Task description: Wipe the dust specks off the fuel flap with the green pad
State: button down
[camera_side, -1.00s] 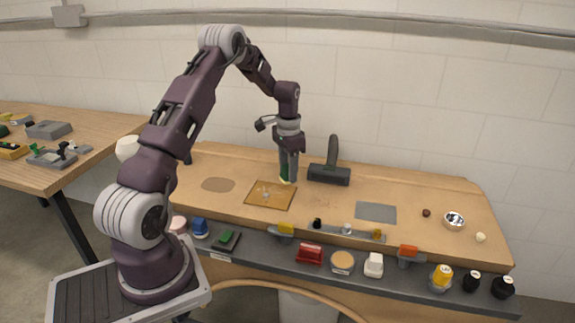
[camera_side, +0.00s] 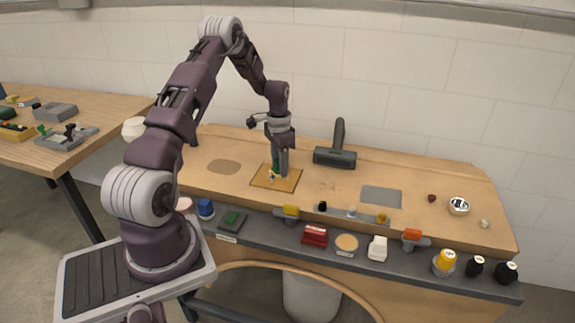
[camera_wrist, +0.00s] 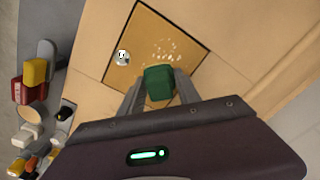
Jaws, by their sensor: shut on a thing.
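The fuel flap (camera_side: 285,184) is a flat orange-brown square panel on the wooden bench; it also shows in the wrist view (camera_wrist: 141,28). A cluster of pale dust specks (camera_wrist: 166,49) lies on its middle and right part. A small round silver fitting (camera_wrist: 122,57) sits near its left edge. My gripper (camera_side: 278,172) points down at the flap's far part and is shut on the green pad (camera_wrist: 158,82). In the wrist view the pad is between my fingers, just below the specks. I cannot tell whether it touches the flap.
A black mallet-like tool (camera_side: 336,155) lies behind and right of the flap. A dark front ledge (camera_side: 270,229) holds several small items.

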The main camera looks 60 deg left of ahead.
aim_at(293, 176)
jog(key=shift+s+a, duration=1.95)
jog(key=shift+s, duration=0.05)
jog(key=shift+w+d, duration=3.5)
jog(key=shift+w+r, duration=0.15)
notch_tip(293, 176, up, 8)
